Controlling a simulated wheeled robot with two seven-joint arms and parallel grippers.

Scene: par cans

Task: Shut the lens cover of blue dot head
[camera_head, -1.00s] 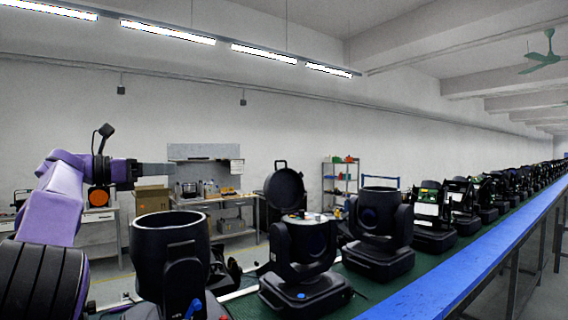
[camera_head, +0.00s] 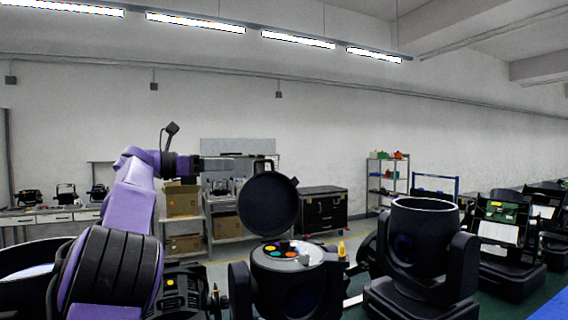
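A black moving head (camera_head: 292,292) stands low in the middle of the head view. Its round black lens cover (camera_head: 268,204) stands open, upright at the back of the head's top. Coloured discs show inside the uncovered top. No blue dot is visible on it now; its base is out of frame. My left gripper (camera_head: 222,164) is left of the cover, at about the height of its upper edge in the picture, and appears apart from it. I see it side-on and cannot tell whether its fingers are open. My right gripper is not in view.
Another black head (camera_head: 424,250) stands close on the right, with more heads in a row beyond. A dark rim (camera_head: 22,246) shows at the left edge. A workbench with boxes (camera_head: 183,200), a black cabinet (camera_head: 324,208) and a shelf (camera_head: 388,184) stand behind.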

